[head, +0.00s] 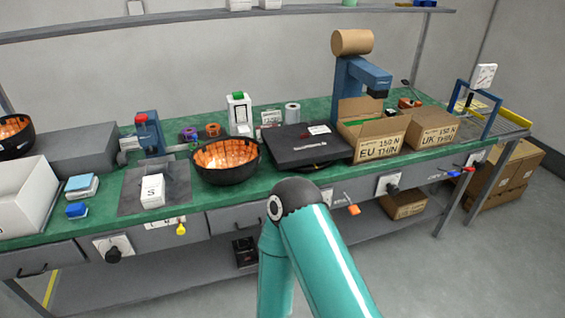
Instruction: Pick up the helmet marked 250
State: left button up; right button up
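A black, bowl-shaped shell with an orange, patterned inside (228,172) sits open side up on the green bench top, left of the middle. It looks like an upturned helmet. A second similar black and orange shell (14,146) is at the far left, by a grey block and partly cut off by the picture edge. I can read no 250 mark on either one. A teal arm of mine bends in the lower middle, in front of the bench. Neither gripper is in view.
A flat black case (306,148) lies right of the middle shell. Cartons marked 150 N, EU THIN (378,148) and UK THIN (432,136), stand further right. A white box marked S (152,191) is on a grey mat (127,200). A blue press (362,78) stands behind.

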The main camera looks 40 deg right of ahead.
aim_at(231, 160)
jog(key=z, duration=0.4)
jog(key=i, duration=1.05)
